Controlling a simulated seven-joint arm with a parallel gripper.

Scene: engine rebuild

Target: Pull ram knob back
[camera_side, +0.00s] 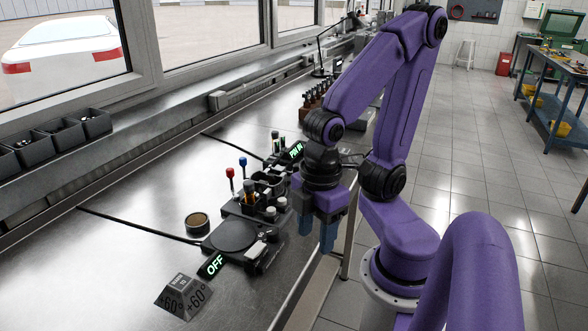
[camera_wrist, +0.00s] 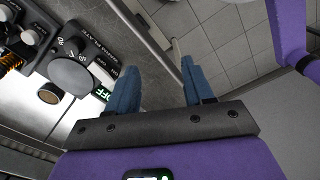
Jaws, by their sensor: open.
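A dark bench unit stands on the metal bench, with a round dark disc (camera_side: 233,235) at its front and a silver-and-black part (camera_side: 262,250) beside it. Behind the disc are short knobs with pale tops (camera_side: 270,213) and two thin stalks, one with a red ball (camera_side: 229,172) and one with a blue ball (camera_side: 242,160). I cannot tell which one is the ram knob. My gripper (camera_side: 317,236) has its blue fingers apart and empty, pointing down right of the unit, near the bench edge. In the wrist view, my gripper (camera_wrist: 158,68) is clear of the unit's disc (camera_wrist: 71,76) and knobs (camera_wrist: 30,37).
Brown bottles (camera_side: 312,98) stand farther back. The bench's left front is clear.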

